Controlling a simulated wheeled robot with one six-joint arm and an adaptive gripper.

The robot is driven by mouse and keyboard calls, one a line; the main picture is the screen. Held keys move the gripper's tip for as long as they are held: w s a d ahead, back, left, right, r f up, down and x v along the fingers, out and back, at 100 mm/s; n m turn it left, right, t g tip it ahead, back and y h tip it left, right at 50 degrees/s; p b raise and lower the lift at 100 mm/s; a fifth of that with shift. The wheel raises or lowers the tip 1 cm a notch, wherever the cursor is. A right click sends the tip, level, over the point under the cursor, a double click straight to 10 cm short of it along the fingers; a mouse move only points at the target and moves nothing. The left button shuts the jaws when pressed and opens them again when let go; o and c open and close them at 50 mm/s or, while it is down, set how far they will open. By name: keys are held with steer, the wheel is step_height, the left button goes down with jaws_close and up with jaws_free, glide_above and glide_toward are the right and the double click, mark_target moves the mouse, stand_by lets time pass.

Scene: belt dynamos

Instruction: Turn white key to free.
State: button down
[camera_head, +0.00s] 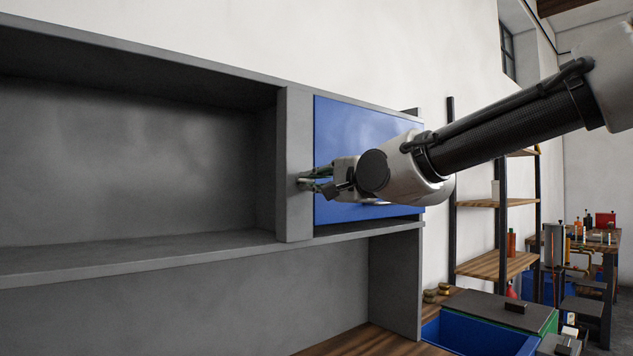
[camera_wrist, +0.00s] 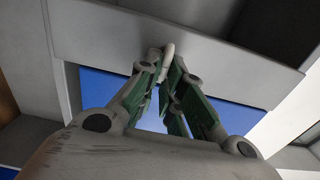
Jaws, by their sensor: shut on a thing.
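The white key (camera_wrist: 167,50) shows in the wrist view as a small pale piece at the tips of my fingers, against the grey upright of the cabinet. My gripper (camera_wrist: 162,68) is shut on it, with its green-padded fingers meeting at the tips. In the head view my gripper (camera_head: 304,182) reaches from the right to the grey upright (camera_head: 294,225), at the left edge of the blue panel (camera_head: 345,135). The key cannot be made out there. Its turn position and any "free" marking cannot be read.
An open grey compartment (camera_head: 130,160) lies left of the upright, with a grey shelf board (camera_head: 150,258) below. At the right are a shelf rack (camera_head: 495,203), a blue bin (camera_head: 480,335) and a cluttered table (camera_head: 600,243). The space in front of the cabinet's left side looks clear.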

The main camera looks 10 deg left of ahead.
steer(key=shift+f, duration=0.1)
steer(key=c, duration=1.6)
jaws_free()
steer(key=shift+o, duration=0.2)
steer(key=shift+d, duration=0.1)
steer(key=v, duration=1.2)
